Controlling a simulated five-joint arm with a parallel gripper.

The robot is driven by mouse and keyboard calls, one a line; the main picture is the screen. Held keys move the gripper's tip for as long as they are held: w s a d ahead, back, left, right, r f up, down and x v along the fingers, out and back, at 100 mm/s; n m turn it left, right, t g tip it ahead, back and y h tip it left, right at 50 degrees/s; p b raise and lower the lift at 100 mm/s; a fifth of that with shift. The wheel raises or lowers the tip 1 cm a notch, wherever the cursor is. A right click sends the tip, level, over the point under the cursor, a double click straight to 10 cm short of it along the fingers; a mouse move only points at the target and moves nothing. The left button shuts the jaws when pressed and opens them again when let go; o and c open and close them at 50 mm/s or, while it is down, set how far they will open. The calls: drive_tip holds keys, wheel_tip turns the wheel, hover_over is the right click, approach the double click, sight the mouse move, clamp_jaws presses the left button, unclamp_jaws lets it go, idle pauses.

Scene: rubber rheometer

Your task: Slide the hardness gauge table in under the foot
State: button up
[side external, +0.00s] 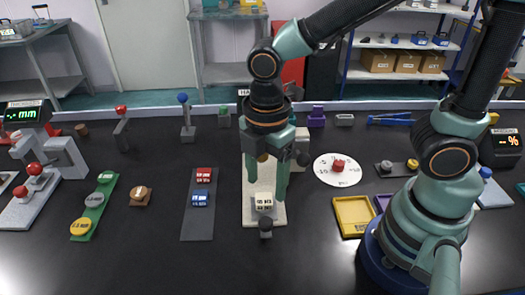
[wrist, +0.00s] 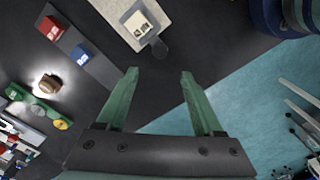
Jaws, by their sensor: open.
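The hardness gauge has a cream base plate (side external: 249,217), whose front part also shows in the wrist view (wrist: 112,10). The gauge table, a small pale block with dark marks (side external: 264,200), sits near the plate's front end. It also shows at the top of the wrist view (wrist: 140,24). Its dark knob (side external: 265,232) sticks out at the front, and in the wrist view the knob (wrist: 158,47) lies just beyond my fingertips. My gripper (side external: 268,186) is open and empty, pointing down; its fingers (wrist: 159,72) are apart. My arm hides most of the gauge's upright and the foot.
A dark strip with red and blue blocks (side external: 197,222) lies left of the gauge. A white dial disc with a red knob (side external: 339,181) and a yellow tray (side external: 341,221) stand to the right. The black bench in front of the gauge is clear.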

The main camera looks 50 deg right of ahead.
sight(266, 222)
wheel_tip(266, 222, down, 11)
drive_tip(key=shift+f, duration=0.15)
idle(0.4)
clamp_jaws()
idle(1.4)
